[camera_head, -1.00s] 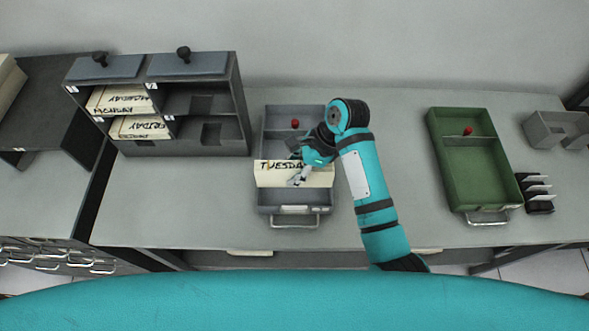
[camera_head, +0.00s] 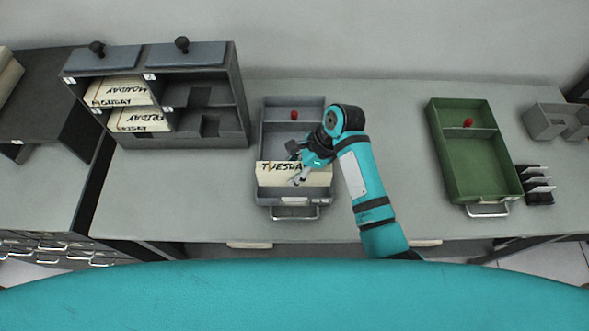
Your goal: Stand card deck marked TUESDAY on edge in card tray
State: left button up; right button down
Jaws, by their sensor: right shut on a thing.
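The cream card deck marked TUESDAY (camera_head: 268,174) is upright, its lettered face toward me, at the front part of the grey card tray (camera_head: 262,125). It spans nearly the tray's width. I cannot tell whether its lower edge touches the tray floor. My left gripper is not in view.
A green tray (camera_head: 470,170) with a red knob stands to the right, beside a small black rack (camera_head: 537,190) of cards. A dark pigeonhole shelf (camera_head: 210,143) at left holds other decks (camera_head: 140,120).

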jog(key=shift+f, duration=0.1)
dwell(0.3)
jog(key=shift+f+b, duration=0.55)
jog(key=shift+f, duration=1.65)
jog(key=c, duration=0.9)
grip_release()
jog(key=v, duration=1.2)
